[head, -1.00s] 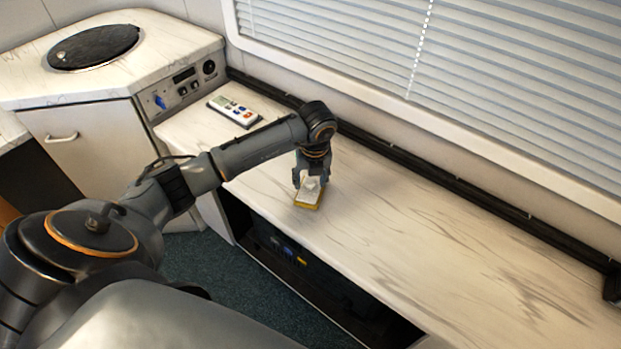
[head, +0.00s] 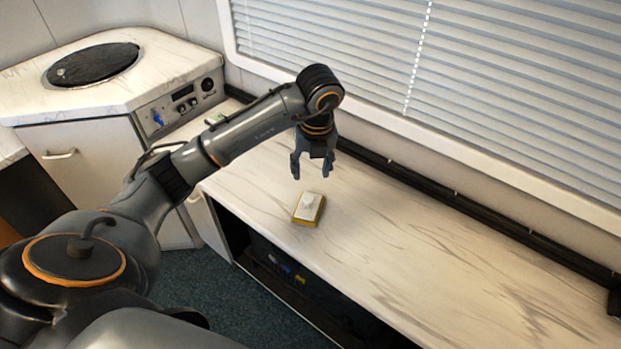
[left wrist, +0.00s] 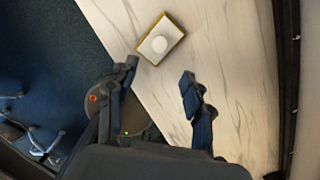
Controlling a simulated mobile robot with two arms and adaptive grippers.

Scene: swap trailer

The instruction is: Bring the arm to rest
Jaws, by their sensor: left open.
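My left gripper (head: 312,168) is open and empty. It hangs fingers down above the marble-patterned counter, apart from it. A small block (head: 308,209) with a white top, a whitish round knob and yellow sides lies on the counter below and slightly in front of the gripper, near the front edge. In the left wrist view the block (left wrist: 171,31) lies on the counter beyond the open fingers (left wrist: 158,82), with nothing between them. My left arm reaches in from the lower left of the head view. My right gripper is not in view.
The long counter (head: 400,250) is clear to the right of the block. A corner cabinet with a round dark lid (head: 94,64) and a control panel (head: 182,100) stands at the left. A window with blinds (head: 450,70) rises behind. An open shelf lies below the counter.

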